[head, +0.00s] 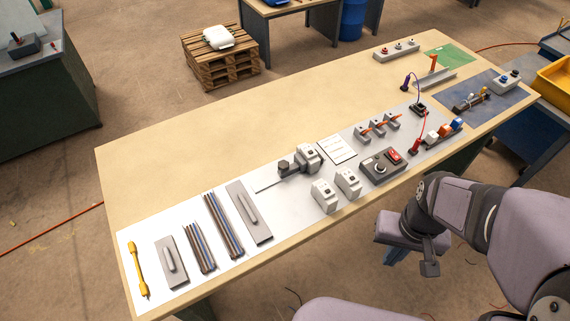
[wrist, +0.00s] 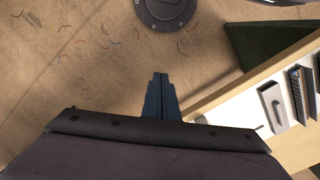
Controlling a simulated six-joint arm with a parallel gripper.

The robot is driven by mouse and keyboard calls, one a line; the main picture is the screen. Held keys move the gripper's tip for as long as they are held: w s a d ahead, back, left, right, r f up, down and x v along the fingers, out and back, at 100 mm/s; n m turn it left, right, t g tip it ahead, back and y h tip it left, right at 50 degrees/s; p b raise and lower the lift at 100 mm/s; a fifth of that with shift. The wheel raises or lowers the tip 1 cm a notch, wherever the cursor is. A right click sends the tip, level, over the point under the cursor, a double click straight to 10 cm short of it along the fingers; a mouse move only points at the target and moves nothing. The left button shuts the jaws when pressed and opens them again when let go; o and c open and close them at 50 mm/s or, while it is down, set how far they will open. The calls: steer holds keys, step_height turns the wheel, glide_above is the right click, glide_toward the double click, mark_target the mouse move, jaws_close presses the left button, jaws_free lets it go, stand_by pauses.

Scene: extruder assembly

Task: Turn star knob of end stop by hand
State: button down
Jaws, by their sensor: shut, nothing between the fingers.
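The grey end stop (head: 308,157) sits near the middle of the table, on a thin rail. A small dark knob (head: 284,166) stands at its left side; its star shape is too small to make out. My gripper (head: 394,257) is beyond the table's front edge, well to the right of the end stop and apart from it. In the wrist view my gripper's dark blue fingers (wrist: 160,97) are together, with nothing between them, above the floor. The end stop does not show in the wrist view.
Two white-grey blocks (head: 324,196) and a control box with a red switch (head: 383,166) stand between the end stop and my arm. Dark profiles (head: 200,250) and flat grey plates (head: 172,262) lie at the left.

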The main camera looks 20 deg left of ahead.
steer(key=c, duration=1.7)
jaws_free()
steer(key=shift+w+r, duration=0.1)
steer(key=shift+w, duration=0.05)
steer(key=shift+o, duration=1.1)
steer(key=w+a+r+n+p, duration=0.2)
steer(key=w+a+n, duration=0.2)
steer(key=w, duration=0.3)
steer(key=shift+w+r, duration=0.35)
steer(key=shift+w, duration=0.05)
steer(key=n+y+p, duration=0.2)
steer(key=n+p, duration=0.3)
steer(key=n, duration=1.2)
glide_toward(283, 165)
steer(key=shift+w+r, duration=0.2)
steer(key=shift+w, duration=0.05)
steer(key=shift+f, duration=0.1)
steer(key=shift+s+a+f+b, duration=0.1)
steer(key=shift+a+f+b, duration=0.1)
steer(key=shift+f+b, duration=0.85)
steer(key=shift+w+a+f+b, duration=0.15)
steer(key=shift+f+b, duration=0.45)
steer(key=shift+f, duration=0.9)
steer(key=shift+s+a+f+b, duration=0.15)
steer(key=shift+a+f+b, duration=0.1)
steer(key=shift+f+b, duration=0.8)
